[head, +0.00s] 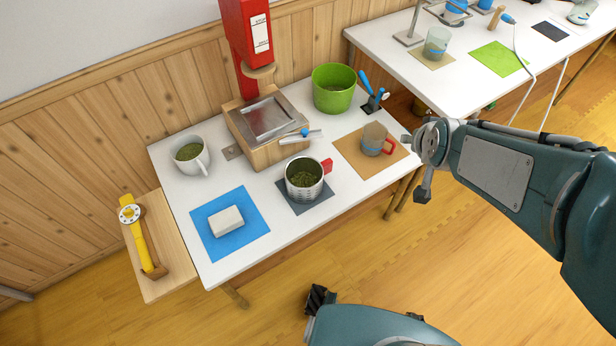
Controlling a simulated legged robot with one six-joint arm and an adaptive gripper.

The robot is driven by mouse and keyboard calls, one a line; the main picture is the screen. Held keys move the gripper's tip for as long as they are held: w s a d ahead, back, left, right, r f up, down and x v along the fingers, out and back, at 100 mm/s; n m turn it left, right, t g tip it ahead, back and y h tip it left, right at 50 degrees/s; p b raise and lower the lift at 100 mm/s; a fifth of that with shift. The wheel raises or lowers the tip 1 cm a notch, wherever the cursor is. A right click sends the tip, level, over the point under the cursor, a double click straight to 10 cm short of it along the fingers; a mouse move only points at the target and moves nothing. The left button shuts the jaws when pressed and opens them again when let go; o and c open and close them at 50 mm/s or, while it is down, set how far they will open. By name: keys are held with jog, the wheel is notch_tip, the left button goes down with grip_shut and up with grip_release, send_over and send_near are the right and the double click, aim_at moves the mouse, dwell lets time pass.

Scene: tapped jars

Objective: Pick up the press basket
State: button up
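The likely press basket (304,181) is a ribbed metal cup with a red handle on its right side.
A white block (226,221) lies on a blue mat (252,228). A white mug (190,154), a green tub (333,88) and a red dispenser (243,35) over a wooden stand (263,153) are behind.

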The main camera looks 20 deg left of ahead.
jog(key=w+a+f+n+t, duration=0.1)
jog(key=w+a+f, duration=0.45)
jog(key=f, duration=0.25)
jog(key=n+t+y, duration=0.3)
jog(key=y, duration=0.1)
send_near(322, 171)
jog(key=x, duration=1)
jog(key=shift+f, duration=0.1)
grip_shut()
